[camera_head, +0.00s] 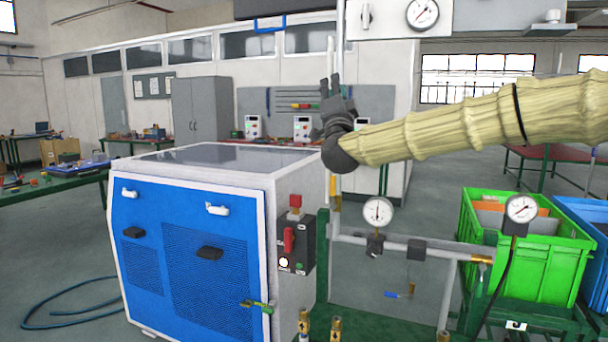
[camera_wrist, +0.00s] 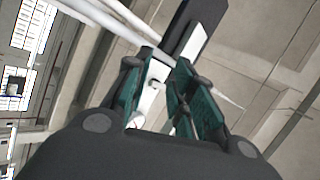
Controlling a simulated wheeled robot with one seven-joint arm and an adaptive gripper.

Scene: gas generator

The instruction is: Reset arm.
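My arm, in a pale yellow ribbed sleeve, reaches in from the right in the head view. It ends in my dark gripper (camera_head: 331,92), which points upward in front of the back wall and beside a white vertical pipe. In the wrist view my gripper (camera_wrist: 167,62) shows two dark green finger pads with a narrow gap between them. It looks partly open, and no held object shows. White pipes and the ceiling appear beyond the fingertips. Whether the gripper touches the pipe cannot be told.
A blue and white generator cabinet (camera_head: 190,245) with a red switch (camera_head: 289,239) stands below and left of my gripper. Gauges (camera_head: 378,212) and pipes (camera_head: 400,243) stand below the arm. A green crate (camera_head: 545,262) is at right. Open floor lies at left.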

